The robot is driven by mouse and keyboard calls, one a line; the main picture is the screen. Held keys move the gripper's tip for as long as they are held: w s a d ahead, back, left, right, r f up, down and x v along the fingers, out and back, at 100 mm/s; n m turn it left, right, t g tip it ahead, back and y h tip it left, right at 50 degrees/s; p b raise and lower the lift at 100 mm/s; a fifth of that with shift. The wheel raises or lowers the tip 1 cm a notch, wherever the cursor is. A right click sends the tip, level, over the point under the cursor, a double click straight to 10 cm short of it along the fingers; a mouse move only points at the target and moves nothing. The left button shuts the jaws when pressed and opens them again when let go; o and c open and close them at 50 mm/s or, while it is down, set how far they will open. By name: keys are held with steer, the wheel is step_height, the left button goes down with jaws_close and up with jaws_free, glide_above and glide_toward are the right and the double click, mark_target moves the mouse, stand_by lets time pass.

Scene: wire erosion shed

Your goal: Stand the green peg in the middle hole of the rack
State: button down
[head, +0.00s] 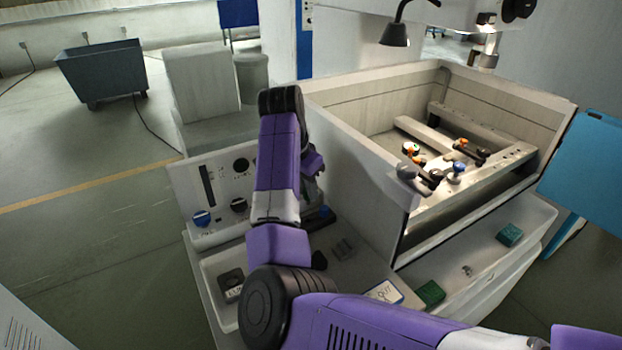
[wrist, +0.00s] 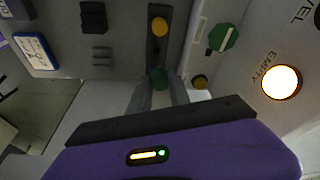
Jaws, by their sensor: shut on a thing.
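In the wrist view the green peg (wrist: 160,77) shows its round top between the two grey fingers of my gripper (wrist: 160,88), which is shut on it. The rack (wrist: 153,58) is a narrow dark strip running up the picture from the gripper. A yellow peg (wrist: 159,26) stands in its far end, and a dark hole shows between the yellow and green pegs. The green peg is over the near part of the rack; I cannot tell how high it is or whether its foot is in a hole. In the head view my arm hides the pegs and most of the rack.
A control panel with a green knob (wrist: 222,38) and a lit lamp (wrist: 281,82) rises close to the right of the rack. A black block (wrist: 94,17) and a blue-edged card (wrist: 36,51) lie to its left. A machine tank (head: 350,180) stands right of my arm.

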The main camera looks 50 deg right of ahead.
mark_target(305, 198)
steer(key=shift+f+b, duration=2.35)
steer(key=shift+f, duration=0.3)
steer(key=shift+f+b, duration=0.3)
steer(key=shift+f, duration=0.75)
steer(key=c, duration=1.1)
jaws_free()
steer(key=shift+b+v, duration=0.45)
steer(key=shift+v, duration=3.45)
steer(key=shift+s+a, duration=0.1)
steer(key=shift+a, duration=0.05)
